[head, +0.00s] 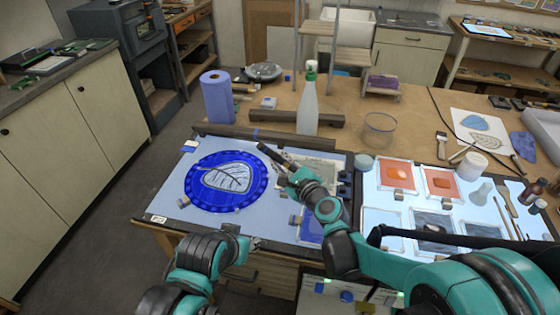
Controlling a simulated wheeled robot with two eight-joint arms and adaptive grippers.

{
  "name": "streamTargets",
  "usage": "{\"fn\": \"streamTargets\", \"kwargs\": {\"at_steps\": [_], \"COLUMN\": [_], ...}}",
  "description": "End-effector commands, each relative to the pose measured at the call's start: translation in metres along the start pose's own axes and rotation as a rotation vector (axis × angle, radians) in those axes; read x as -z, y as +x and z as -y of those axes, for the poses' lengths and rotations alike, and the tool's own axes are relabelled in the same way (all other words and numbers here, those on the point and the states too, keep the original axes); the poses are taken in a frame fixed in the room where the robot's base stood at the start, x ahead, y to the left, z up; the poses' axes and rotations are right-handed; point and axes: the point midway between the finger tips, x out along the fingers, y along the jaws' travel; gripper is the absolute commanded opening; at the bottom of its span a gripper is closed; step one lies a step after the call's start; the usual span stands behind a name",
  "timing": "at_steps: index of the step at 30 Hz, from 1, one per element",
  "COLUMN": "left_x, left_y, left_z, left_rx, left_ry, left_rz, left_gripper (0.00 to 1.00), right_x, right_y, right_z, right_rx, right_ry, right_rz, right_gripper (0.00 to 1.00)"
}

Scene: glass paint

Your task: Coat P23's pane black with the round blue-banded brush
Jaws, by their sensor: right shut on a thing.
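A round blue glass panel (199,204) with a pale, dark-veined leaf lies on the lit table at the left. I cannot read which pane is P23. My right gripper (287,168) is shut on a dark, stick-like tool (268,152), probably the brush, right of the round panel. Its bristles and any blue band cannot be made out. Behind my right arm a pale sheet (318,168) and a blue pane (309,229) show in part. My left gripper (254,243) is low at the table's front edge, apart from the panel, and its fingers are too small to judge.
A white spray bottle (308,106), blue paper roll (217,97) and glass bowl (379,128) stand behind the lit table. A dark wooden bar (235,134) lies along its back edge. A second lit panel at the right bears orange panes (397,174), grey panes and tools.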

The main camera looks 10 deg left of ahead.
Motion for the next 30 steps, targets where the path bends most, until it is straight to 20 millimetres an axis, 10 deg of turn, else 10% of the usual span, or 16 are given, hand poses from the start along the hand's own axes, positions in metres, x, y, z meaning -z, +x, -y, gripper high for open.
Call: {"fn": "streamTargets", "kwargs": {"at_steps": [30], "left_x": [-0.003], "left_y": [0.004], "left_z": [0.0], "left_rx": [0.0], "left_ry": [0.0], "left_rz": [0.0], "left_gripper": [0.4], "right_x": [0.034], "right_y": [-0.04], "right_z": [0.032], "right_rx": [0.001], "right_ry": [0.0], "right_rz": [-0.001], "right_gripper": [0.0]}}
